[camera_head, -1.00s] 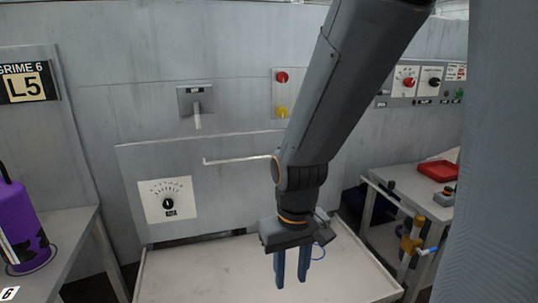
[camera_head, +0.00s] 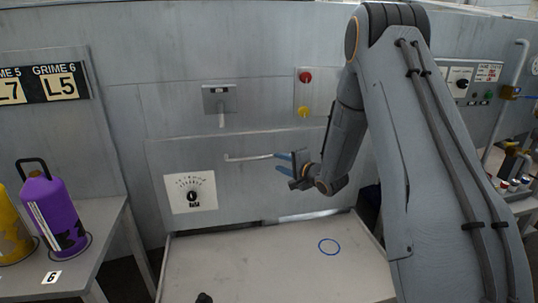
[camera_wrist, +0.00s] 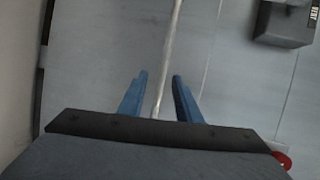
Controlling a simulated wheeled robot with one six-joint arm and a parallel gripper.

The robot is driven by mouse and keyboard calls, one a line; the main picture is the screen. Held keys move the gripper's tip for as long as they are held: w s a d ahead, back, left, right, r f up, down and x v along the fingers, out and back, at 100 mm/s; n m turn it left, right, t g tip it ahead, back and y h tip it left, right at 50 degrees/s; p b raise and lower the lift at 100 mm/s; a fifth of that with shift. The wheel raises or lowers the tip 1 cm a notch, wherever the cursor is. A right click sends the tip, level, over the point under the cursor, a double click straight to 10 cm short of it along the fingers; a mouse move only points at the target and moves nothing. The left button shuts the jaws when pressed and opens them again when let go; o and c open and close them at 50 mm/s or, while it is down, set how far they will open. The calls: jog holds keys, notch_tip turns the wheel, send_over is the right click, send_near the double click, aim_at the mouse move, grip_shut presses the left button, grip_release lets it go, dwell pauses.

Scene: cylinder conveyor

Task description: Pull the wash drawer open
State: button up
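A pale upright panel (camera_head: 240,185) on the grey wall carries a thin light handle bar (camera_head: 248,157) across its upper part. A pale flat tray-like bed (camera_head: 270,262) with raised side edges extends below and in front of it; I cannot tell how the two connect. My gripper (camera_head: 278,162) is at the right end of the bar, blue fingers pointing left. In the wrist view the fingers are apart, with the bar (camera_wrist: 170,60) running between them and a gap on each side. I cannot tell whether it lies within their depth.
A dial plate (camera_head: 191,193) is left of the bar. Red (camera_head: 305,76) and yellow (camera_head: 303,112) knobs and a small spout box (camera_head: 219,98) are above. A purple canister (camera_head: 55,215) stands on the left table (camera_head: 100,218). A blue ring (camera_head: 329,246) lies on the bed.

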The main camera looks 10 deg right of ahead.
aim_at(270, 157)
jog(key=shift+y, duration=0.3)
jog(key=p+x, duration=0.1)
jog(key=x, duration=0.7)
jog(key=shift+r+p, duration=0.2)
jog(key=shift+p, duration=0.15)
jog(key=shift+m, duration=0.3)
grip_shut()
